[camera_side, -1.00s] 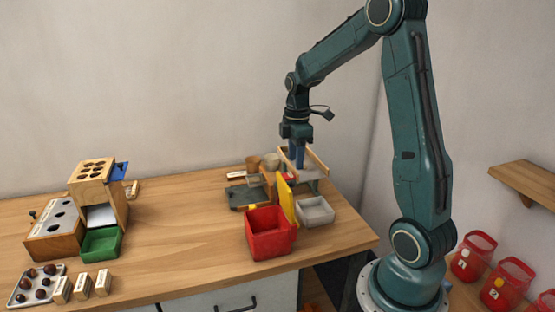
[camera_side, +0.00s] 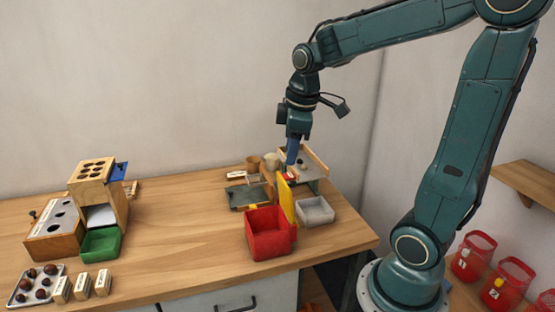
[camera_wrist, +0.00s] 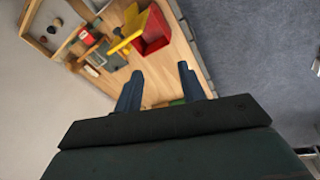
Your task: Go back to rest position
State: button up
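My gripper (camera_side: 293,152) hangs pointing down above the right part of the wooden table, over the tray stand and the yellow panel. In the wrist view, my gripper (camera_wrist: 160,80) shows its two blue fingers spread wide apart with nothing between them. The red bin (camera_side: 269,236) stands upright near the table's right front, with the yellow panel (camera_side: 286,200) at its back edge. A wooden-framed tray (camera_side: 316,164) stands behind it, with small dark items in it.
A grey bin (camera_side: 315,213) sits right of the red one. At the left stand a wooden box with holes (camera_side: 95,170), a green bin (camera_side: 101,243) and a metal tray of chestnuts (camera_side: 20,299). Red jars (camera_side: 473,257) stand at the lower right. The table's middle is clear.

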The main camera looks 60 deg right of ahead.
jog(key=s+a+r+m+t, duration=0.2)
jog(key=s+a+m, duration=0.3)
jog(key=s+a, duration=0.5)
jog(key=shift+s+a+r+t+y, duration=0.25)
jog(key=shift+s+t+y, duration=0.15)
jog(key=shift+s+t, duration=0.35)
